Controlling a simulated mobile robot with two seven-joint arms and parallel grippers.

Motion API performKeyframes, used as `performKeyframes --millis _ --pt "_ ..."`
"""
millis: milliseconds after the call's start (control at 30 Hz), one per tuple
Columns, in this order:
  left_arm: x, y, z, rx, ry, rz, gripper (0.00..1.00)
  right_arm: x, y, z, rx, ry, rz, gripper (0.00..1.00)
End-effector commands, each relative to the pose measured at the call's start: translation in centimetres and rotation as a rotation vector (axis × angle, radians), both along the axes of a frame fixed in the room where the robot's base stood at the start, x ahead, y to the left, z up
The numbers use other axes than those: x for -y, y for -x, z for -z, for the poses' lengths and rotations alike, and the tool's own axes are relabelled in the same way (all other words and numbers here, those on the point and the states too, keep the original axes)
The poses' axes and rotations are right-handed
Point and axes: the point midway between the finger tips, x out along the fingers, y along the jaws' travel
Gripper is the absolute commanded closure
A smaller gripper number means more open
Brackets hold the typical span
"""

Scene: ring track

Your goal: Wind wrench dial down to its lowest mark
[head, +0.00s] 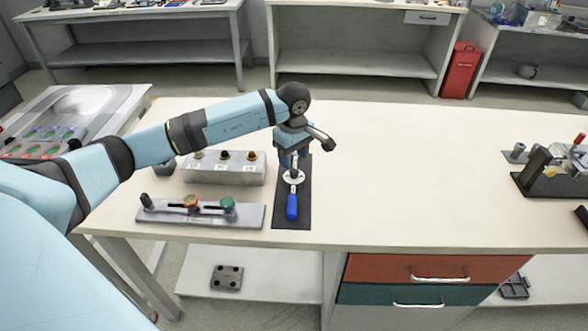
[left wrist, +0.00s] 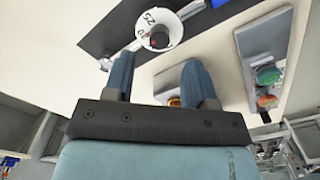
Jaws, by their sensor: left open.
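The wrench lies on a dark mat (head: 279,215), with its blue handle (head: 292,206) toward the table's front edge. Its white dial (head: 293,177) sits at the handle's far end. The dial (left wrist: 168,23) also shows in the left wrist view, with the numbers 25 and 20 readable and a dark knob at its middle. My left gripper (head: 289,160) points down over the wrench at the far side of the dial. In the left wrist view, its two blue fingers (left wrist: 157,64) are spread with nothing between them. Contact with the wrench cannot be told. My right gripper is out of view.
A grey box with several knobs (head: 225,170) and a grey rail with red and green knobs (head: 200,214) stand left of the mat. A dark fixture (head: 545,182) stands at the far right. The tabletop (head: 420,180) between is clear.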

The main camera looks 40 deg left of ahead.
Motion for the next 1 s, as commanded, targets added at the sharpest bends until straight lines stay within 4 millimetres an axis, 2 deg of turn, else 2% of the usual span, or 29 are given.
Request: performKeyframes --millis 100,300,667,767,900,1000 --pt "0.1 0.1 2.4 -0.003 0.002 0.000 0.49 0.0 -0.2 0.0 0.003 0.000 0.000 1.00" --pt "0.1 0.0 4.5 0.000 0.002 0.000 0.49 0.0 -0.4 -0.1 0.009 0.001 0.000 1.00" --pt "0.1 0.0 5.1 0.002 0.001 0.000 0.49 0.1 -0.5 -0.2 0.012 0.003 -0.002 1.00" --pt "0.1 0.0 5.1 0.002 0.001 0.000 0.67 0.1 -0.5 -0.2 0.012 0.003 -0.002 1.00" --pt "0.1 0.0 5.1 0.002 0.001 0.000 0.98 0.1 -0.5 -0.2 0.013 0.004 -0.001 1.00" --pt "0.1 0.0 5.1 0.002 0.001 -0.001 0.98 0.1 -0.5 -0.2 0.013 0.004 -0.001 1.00"
